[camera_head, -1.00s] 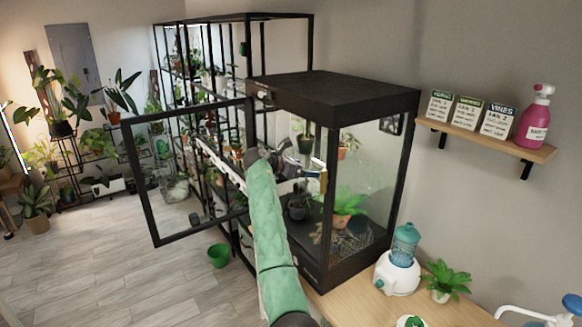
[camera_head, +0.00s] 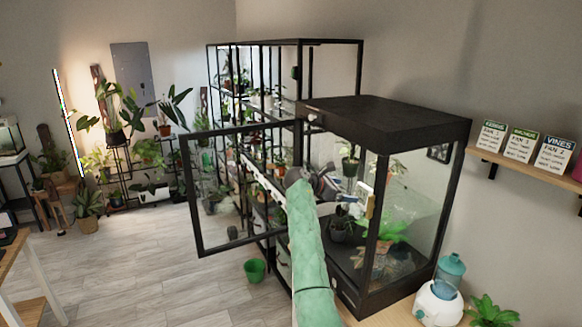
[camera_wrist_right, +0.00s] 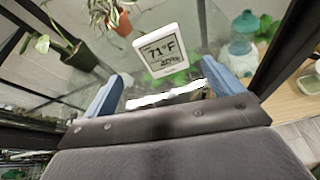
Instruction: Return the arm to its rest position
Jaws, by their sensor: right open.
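My right arm, in a green sleeve (camera_head: 312,255), reaches to the open front of a black-framed glass plant cabinet (camera_head: 390,118). My right gripper (camera_head: 352,190) is open and seems empty by the cabinet opening. In the wrist view its two blue fingertips (camera_wrist_right: 165,88) stand wide apart. A white digital gauge (camera_wrist_right: 160,48) reading 71°F shows beyond the fingers, with a gap in the picture. I cannot tell how deep the gripper is inside the cabinet. My left gripper is in neither view.
The cabinet's framed door (camera_head: 190,195) stands open to the left of my arm. Potted plants (camera_head: 348,160) hang and stand inside. A green pot (camera_head: 255,270) is on the floor.

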